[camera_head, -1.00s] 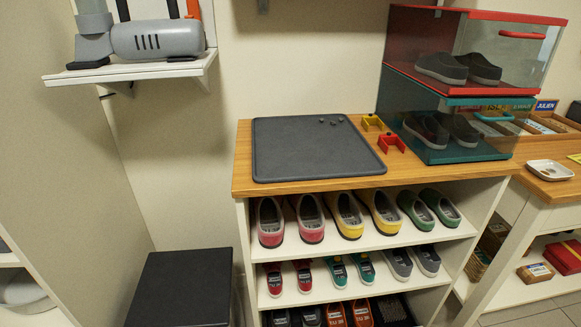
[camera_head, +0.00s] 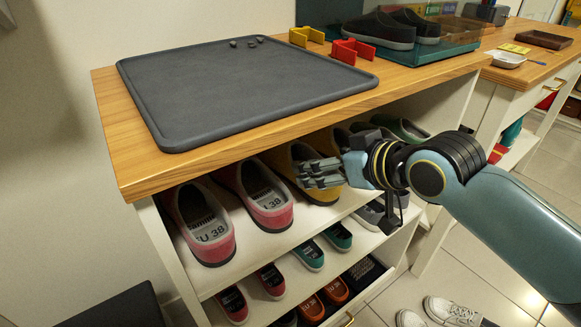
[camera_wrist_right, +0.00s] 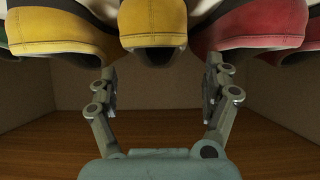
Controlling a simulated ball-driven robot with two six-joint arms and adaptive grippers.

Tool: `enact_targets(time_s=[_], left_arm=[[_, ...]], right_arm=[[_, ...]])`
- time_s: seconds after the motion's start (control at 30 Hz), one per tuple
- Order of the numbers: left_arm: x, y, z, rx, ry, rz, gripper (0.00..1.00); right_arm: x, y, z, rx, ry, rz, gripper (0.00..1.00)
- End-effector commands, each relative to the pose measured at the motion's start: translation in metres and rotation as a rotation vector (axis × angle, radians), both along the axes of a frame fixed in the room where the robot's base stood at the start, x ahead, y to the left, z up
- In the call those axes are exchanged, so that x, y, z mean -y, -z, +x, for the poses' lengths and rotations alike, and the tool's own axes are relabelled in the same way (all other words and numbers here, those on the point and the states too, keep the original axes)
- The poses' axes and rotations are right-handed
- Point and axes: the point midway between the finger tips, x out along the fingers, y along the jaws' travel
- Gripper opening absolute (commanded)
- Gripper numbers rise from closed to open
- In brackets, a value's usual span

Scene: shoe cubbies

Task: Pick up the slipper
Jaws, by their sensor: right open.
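My right gripper (camera_head: 312,172) comes in from the right, in front of the top shelf of the shoe cubby. It is open, with its fingers near the heel of the left yellow slipper (camera_head: 318,195). In the right wrist view, which looks upside down, that yellow slipper (camera_wrist_right: 153,22) lies centred beyond the spread fingers (camera_wrist_right: 160,88), and nothing is held. Another yellow slipper (camera_wrist_right: 75,28) and a red slipper (camera_wrist_right: 248,30) flank it. In the head view two red slippers (camera_head: 203,222) stand left of the yellow one. My left gripper is out of view.
The wooden cubby top (camera_head: 110,110) carries a grey mat (camera_head: 240,85), yellow and red brackets (camera_head: 352,50) and a teal box (camera_head: 445,45) with shoes. The top overhangs the shelf closely above the slippers. Smaller shoes (camera_head: 308,255) fill lower shelves. Floor at right is partly open.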

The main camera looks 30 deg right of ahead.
Motion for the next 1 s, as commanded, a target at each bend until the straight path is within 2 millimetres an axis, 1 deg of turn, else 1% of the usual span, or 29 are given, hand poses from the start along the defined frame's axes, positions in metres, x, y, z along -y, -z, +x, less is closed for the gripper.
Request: enact_targets(time_s=[0.07, 0.2, 0.33, 0.47, 0.6, 0.67, 0.7, 0.83, 1.0], left_arm=[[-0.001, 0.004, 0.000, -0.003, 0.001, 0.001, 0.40], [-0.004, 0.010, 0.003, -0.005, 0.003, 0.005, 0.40], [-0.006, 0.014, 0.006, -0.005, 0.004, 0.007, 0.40], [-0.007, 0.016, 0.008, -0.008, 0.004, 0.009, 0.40], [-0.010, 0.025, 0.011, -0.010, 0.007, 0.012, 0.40], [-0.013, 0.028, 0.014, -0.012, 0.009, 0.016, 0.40], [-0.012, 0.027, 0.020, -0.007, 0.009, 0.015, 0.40], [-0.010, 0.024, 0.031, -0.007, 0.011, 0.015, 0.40], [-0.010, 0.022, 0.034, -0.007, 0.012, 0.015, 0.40]], right_arm=[[-0.001, -0.002, 0.012, 0.032, -0.003, 0.008, 0.84], [-0.004, 0.009, 0.035, 0.039, -0.002, 0.012, 0.84], [-0.005, 0.017, 0.051, 0.038, -0.002, 0.010, 0.84], [-0.007, 0.021, 0.059, 0.038, -0.002, 0.011, 0.84], [-0.010, 0.032, 0.076, 0.037, -0.002, 0.010, 0.84], [-0.011, 0.037, 0.085, 0.035, -0.002, 0.012, 0.84], [-0.012, 0.039, 0.090, 0.035, -0.001, 0.011, 0.84], [-0.013, 0.043, 0.100, 0.036, -0.003, 0.009, 0.84], [-0.013, 0.043, 0.102, 0.036, -0.003, 0.009, 0.84]])
